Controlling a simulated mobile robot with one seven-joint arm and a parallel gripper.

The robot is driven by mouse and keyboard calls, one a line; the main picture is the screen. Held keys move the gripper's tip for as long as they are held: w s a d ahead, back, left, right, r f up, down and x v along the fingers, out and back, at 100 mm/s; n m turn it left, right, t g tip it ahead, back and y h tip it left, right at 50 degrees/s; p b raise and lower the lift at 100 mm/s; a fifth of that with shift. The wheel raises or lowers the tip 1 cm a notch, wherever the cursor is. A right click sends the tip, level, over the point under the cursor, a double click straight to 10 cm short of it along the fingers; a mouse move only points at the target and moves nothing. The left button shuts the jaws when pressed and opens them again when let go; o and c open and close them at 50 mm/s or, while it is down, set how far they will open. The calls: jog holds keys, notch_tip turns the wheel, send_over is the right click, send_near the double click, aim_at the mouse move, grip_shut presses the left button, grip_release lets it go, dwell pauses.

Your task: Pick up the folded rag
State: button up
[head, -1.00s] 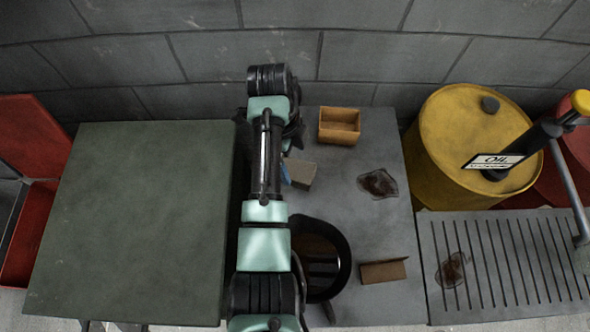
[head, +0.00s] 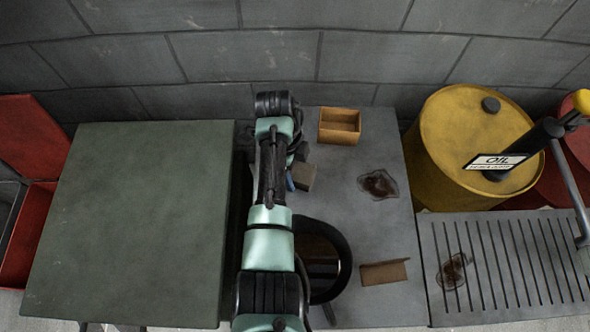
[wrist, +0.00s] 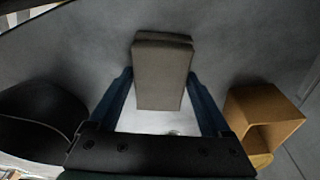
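The folded rag (wrist: 163,78) is a grey-brown, layered block lying on the grey bench top. In the head view the rag (head: 305,177) shows just right of my arm, partly hidden by it. My gripper (wrist: 158,76) is open in the wrist view, with one blue finger on each side of the rag's near part. Small gaps seem to show beside the rag; I cannot tell whether either finger touches it. In the head view only a bit of blue finger shows at the rag's left edge.
An open wooden box (head: 339,127) stands behind the rag and shows at right in the wrist view (wrist: 265,118). A black round container (head: 341,250) stands in front. A dark stain (head: 378,184), a brown angled piece (head: 384,272) and a yellow oil drum (head: 450,130) lie rightward.

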aim_at(295, 170)
jog(key=c, duration=0.9)
notch_tip(295, 170, up, 10)
jog(key=shift+r+p, duration=0.1)
jog(key=shift+p, duration=0.35)
